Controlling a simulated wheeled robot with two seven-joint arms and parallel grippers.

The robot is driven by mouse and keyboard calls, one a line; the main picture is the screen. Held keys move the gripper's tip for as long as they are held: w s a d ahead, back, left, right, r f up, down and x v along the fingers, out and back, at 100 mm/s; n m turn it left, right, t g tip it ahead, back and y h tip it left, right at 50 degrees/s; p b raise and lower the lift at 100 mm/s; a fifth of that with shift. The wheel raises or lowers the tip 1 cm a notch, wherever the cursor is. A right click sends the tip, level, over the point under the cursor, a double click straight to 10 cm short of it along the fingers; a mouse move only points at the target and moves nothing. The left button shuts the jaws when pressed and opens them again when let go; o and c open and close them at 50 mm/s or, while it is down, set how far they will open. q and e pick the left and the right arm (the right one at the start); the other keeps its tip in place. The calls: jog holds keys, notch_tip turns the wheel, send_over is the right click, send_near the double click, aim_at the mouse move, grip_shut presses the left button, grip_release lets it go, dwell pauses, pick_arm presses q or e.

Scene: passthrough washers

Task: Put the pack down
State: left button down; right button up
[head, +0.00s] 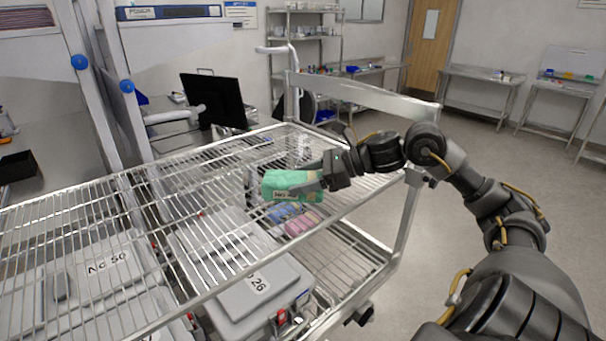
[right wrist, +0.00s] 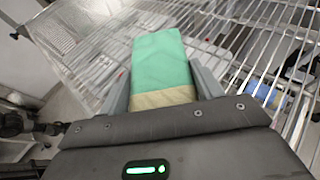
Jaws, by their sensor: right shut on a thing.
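The green pack (head: 290,185) with a pale labelled band is in the head view, over the wire top shelf (head: 130,190) of a metal cart near its right part. My right gripper (head: 312,186) is shut on the pack. In the right wrist view the pack (right wrist: 160,68) sits between the two grey fingers (right wrist: 158,85), its beige end toward the palm. The wire shelf shows beneath and around it. I cannot tell whether the pack touches the wires. My left gripper is not in view.
The cart's raised end rail (head: 360,95) stands behind my right arm. The wire shelf's left part is bare. A black monitor (head: 213,101) stands behind.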

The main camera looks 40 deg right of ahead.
jog(key=shift+d+f, duration=0.1)
jog(key=shift+f, duration=0.15)
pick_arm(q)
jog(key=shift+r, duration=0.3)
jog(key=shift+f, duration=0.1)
pick_arm(e)
jog(key=shift+f, duration=0.2)
jog(key=o, duration=1.2)
jog(key=shift+c, duration=0.2)
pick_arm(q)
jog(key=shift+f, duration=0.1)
pick_arm(e)
jog(key=shift+s, duration=0.1)
jog(key=shift+r, duration=0.15)
